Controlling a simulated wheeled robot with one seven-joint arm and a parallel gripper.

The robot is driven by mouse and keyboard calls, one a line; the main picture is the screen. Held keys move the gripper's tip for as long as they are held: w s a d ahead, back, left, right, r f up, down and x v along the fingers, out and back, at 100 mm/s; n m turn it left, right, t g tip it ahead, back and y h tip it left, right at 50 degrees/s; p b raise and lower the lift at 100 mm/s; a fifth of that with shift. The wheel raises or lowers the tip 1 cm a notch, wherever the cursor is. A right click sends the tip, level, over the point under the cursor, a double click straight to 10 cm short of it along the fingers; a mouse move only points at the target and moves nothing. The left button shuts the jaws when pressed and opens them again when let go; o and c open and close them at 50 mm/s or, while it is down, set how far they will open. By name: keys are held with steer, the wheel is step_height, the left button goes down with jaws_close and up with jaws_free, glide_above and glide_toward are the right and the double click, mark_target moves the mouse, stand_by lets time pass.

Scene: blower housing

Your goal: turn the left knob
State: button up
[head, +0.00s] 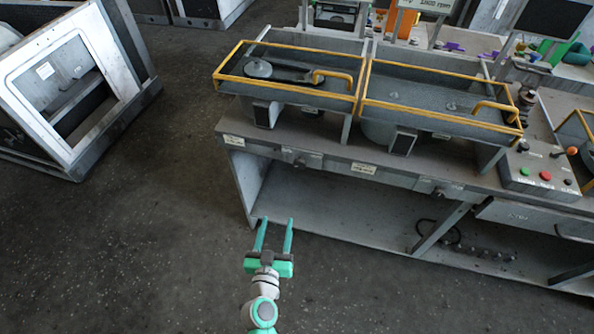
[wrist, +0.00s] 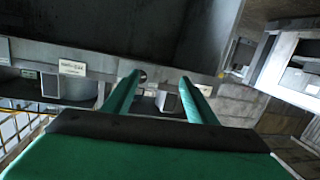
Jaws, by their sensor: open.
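The left knob (head: 300,163) is a small dark fitting on the front edge of the grey workbench (head: 330,148), below the left yellow-railed tray. A second similar fitting (head: 438,191) is further right on the same edge. My gripper (head: 276,222) is open and empty, with two green fingers pointing at the bench, lower in the picture than the left knob and apart from it. In the wrist view, a small round dark knob (wrist: 142,76) shows close to the left fingertip on the bench's front strip. I cannot tell its turn position.
Two yellow-railed trays (head: 363,75) stand on the bench. A button box (head: 545,172) is at the right. A lower shelf (head: 350,218) lies beneath. A grey framed housing (head: 75,85) stands on the floor at left. The floor between them is clear.

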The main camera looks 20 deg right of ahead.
mark_target(299, 166)
steer(key=w+d+r+h, duration=0.1)
steer(key=w+d, duration=0.2)
steer(key=w, duration=0.2)
steer(key=w+d+r+m+h, duration=0.1)
steer(key=w+d+r, duration=0.1)
steer(key=w+d, duration=0.2)
steer(key=w+d+r+h, duration=0.1)
steer(key=w+d, duration=0.3)
steer(key=w, duration=0.1)
steer(key=shift+w+d+r+m, duration=0.25)
steer(key=shift+w+r+m, duration=0.05)
steer(key=shift+w+r, duration=0.05)
steer(key=c, duration=1.1)
